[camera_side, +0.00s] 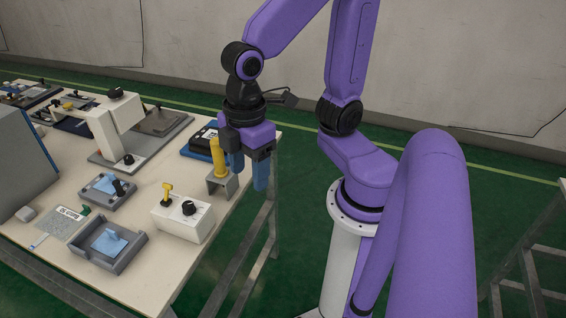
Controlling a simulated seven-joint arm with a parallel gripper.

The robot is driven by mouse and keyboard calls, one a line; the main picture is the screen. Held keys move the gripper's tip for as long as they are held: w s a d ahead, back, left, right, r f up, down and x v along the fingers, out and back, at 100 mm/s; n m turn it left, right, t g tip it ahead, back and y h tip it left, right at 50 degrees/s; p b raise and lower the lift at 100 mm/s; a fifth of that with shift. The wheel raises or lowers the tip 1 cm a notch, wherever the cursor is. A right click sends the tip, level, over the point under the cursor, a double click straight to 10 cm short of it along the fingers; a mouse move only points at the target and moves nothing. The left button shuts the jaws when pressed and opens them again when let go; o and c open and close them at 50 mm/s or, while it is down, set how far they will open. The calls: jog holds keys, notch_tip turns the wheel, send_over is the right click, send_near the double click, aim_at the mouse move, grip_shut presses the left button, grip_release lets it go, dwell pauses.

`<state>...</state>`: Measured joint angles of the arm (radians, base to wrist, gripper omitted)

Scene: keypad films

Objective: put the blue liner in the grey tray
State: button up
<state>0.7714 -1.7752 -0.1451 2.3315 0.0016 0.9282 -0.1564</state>
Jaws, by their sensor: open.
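A grey tray (138,241) with raised walls sits near the front edge of the table. A light blue liner (109,241) lies inside it, with a small raised part on top. A second light blue piece (103,184) lies on a grey block (122,197) behind the tray, beside a black knob. My gripper (249,173) is open and empty, with blue fingers pointing down. It hangs at the table's right edge, well to the right of and behind the tray, apart from both blue pieces.
A yellow post on a grey bracket (222,185) stands close left of my gripper. A white box (183,217) with a yellow lever and black knob stands between gripper and tray. A white press (112,130) stands further back. A card (63,222) lies left of the tray.

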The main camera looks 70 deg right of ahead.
jog(key=s+d, duration=0.4)
jog(key=s, duration=0.1)
jog(key=shift+s+d+f+m, duration=0.15)
jog(key=shift+f+m, duration=0.15)
jog(key=shift+f, duration=0.15)
dwell(1.5)
